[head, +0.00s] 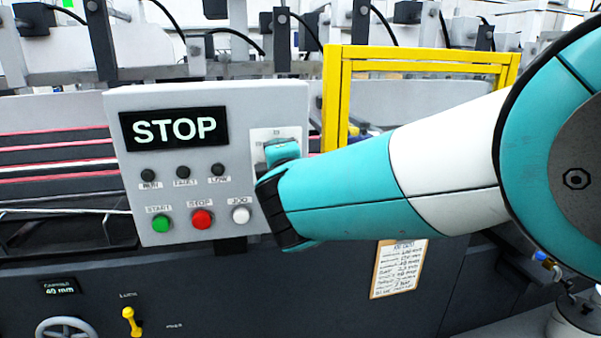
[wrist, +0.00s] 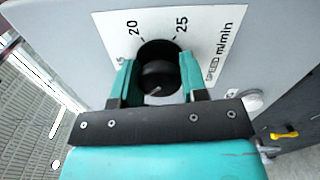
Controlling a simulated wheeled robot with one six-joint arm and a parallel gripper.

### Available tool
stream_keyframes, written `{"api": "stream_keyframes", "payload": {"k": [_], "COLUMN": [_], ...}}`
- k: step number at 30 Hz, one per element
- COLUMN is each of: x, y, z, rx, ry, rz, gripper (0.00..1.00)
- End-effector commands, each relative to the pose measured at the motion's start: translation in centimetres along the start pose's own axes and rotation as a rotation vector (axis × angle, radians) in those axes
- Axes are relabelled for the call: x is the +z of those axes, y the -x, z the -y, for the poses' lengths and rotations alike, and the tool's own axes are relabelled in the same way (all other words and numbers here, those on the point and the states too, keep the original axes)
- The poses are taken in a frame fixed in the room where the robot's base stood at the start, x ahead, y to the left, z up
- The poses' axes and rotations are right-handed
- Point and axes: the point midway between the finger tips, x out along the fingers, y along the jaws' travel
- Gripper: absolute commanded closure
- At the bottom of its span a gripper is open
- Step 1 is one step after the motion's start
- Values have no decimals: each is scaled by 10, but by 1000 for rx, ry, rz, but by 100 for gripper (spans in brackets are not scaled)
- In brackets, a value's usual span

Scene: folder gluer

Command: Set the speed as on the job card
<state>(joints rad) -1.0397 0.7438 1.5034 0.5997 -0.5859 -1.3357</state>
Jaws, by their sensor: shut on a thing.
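The black speed knob (wrist: 158,72) sits on a white scale plate (wrist: 218,30) marked "SPEED m/min" in the wrist view. The numbers 20 and 25 show; a number to the left is partly covered by a finger. A small pale mark shows on the knob's lower part; which value it points to I cannot tell. My gripper (wrist: 157,80) is shut on the knob, one teal finger on each side. In the head view my gripper (head: 281,151) covers the knob and most of the plate (head: 272,133). The job card (head: 398,268) hangs below my arm; its small text is unreadable.
The grey control panel (head: 240,105) has a display (head: 174,129) reading STOP, three dark lamps, and green START (head: 162,224), red STOP (head: 202,220) and white JOG (head: 241,214) buttons. A yellow frame (head: 420,55) stands behind my arm. A handwheel (head: 66,329) and yellow lever (head: 131,321) are lower left.

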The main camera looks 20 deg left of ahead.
Motion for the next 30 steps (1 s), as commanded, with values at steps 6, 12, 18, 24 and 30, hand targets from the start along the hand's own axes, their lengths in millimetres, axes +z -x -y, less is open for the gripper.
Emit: {"api": "stream_keyframes", "payload": {"k": [6,12,18,24,30], "x": [-1,-1,-1,-1,-1], "y": [0,0,0,0,0], "z": [7,7,7,7,7], "rx": [-1,-2,-3,-3,-3], "ry": [-204,-394,-584,-773,-962], "rz": [0,0,1,1,2], "gripper": [84,84,84,84,84]}}
